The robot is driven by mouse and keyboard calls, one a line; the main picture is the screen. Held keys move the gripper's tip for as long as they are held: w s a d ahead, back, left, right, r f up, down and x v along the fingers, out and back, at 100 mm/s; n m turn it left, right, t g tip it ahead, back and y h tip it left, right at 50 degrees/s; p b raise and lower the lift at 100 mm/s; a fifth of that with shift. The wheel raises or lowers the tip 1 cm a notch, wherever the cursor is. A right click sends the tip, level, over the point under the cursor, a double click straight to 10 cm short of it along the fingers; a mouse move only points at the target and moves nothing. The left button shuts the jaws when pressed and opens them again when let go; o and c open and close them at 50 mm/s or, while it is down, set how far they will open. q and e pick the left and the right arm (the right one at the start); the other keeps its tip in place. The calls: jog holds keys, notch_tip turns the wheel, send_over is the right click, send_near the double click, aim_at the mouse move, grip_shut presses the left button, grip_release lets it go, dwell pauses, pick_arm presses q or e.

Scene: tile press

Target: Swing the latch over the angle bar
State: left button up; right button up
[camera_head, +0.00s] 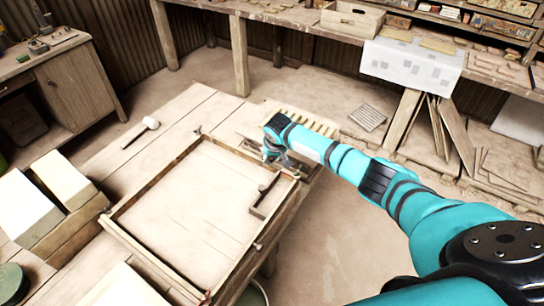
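A shallow wooden frame (150,190) with dark edges lies on the wooden worktable (185,105). A small dark fitting (262,198), possibly the latch, sits at the inner right side of the frame. I cannot pick out the angle bar for certain; it may be part of the dark edging. My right gripper (274,156) is over the frame's far right corner, beyond the dark fitting. The gripper is small and partly hidden by its wrist, so I cannot tell whether it is open or touches anything. My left gripper is out of view.
Pale blocks (62,180) stand left of the frame. A slatted wooden piece (302,121) lies behind my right gripper. A long bench (290,14) with an open box (352,18) runs along the back. The frame's inside is clear.

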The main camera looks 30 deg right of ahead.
grip_shut()
